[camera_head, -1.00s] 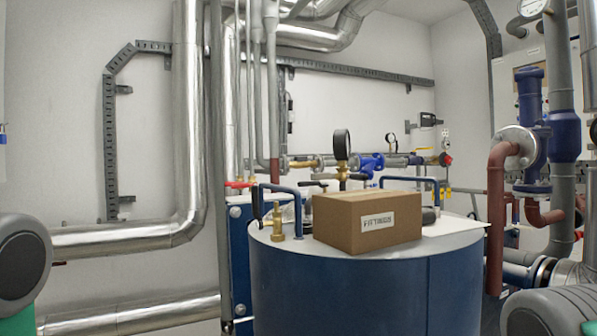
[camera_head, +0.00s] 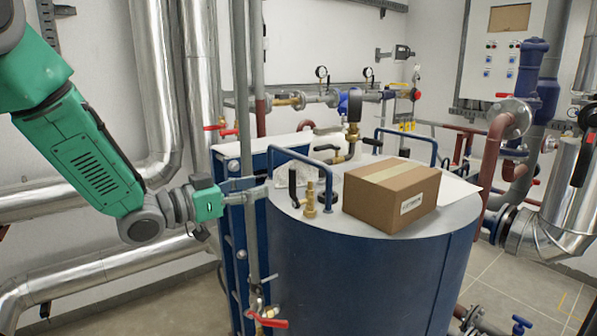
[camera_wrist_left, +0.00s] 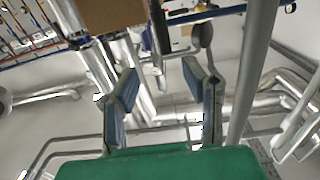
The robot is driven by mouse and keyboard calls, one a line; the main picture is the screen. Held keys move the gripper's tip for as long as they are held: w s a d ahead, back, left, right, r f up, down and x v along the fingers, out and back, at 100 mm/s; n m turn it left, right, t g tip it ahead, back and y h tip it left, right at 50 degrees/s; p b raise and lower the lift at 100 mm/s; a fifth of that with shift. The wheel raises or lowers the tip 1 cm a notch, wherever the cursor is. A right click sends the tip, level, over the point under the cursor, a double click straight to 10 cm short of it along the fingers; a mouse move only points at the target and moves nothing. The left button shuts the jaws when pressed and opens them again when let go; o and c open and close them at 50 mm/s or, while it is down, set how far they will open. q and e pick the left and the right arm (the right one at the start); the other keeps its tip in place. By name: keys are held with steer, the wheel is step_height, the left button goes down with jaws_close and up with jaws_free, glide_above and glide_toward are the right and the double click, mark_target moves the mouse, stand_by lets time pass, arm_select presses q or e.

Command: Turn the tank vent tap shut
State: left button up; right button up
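A brass tap (camera_head: 310,200) stands on the pale top of the blue tank (camera_head: 360,268), near its left rim. Its black lever (camera_head: 292,184) stands upright on the tap's left side. My left gripper (camera_head: 258,192) points right, its fingertips at the tank's left edge in the picture, left of the lever with a gap between. In the left wrist view its two fingers (camera_wrist_left: 165,105) are wide apart with nothing between them. I cannot make out the tap in that view. My right gripper is not in view.
A cardboard box (camera_head: 392,195) sits on the tank top, right of the tap. A blue rail (camera_head: 303,157) arches close behind the tap. A brass valve with a black top (camera_head: 353,130) stands further back.

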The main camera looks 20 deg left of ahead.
mark_target(289, 177)
arm_select(q)
steer(key=x, duration=0.3)
steer(key=p+x, duration=0.1)
steer(key=x, duration=0.2)
steer(key=p+x, duration=0.1)
steer(key=x, duration=0.1)
steer(key=shift+w+a, duration=0.1)
steer(key=shift+w, duration=0.5)
steer(key=shift+w+d, duration=0.4)
steer(key=shift+d, duration=0.35)
steer(key=shift+a, duration=0.25)
jaws_close()
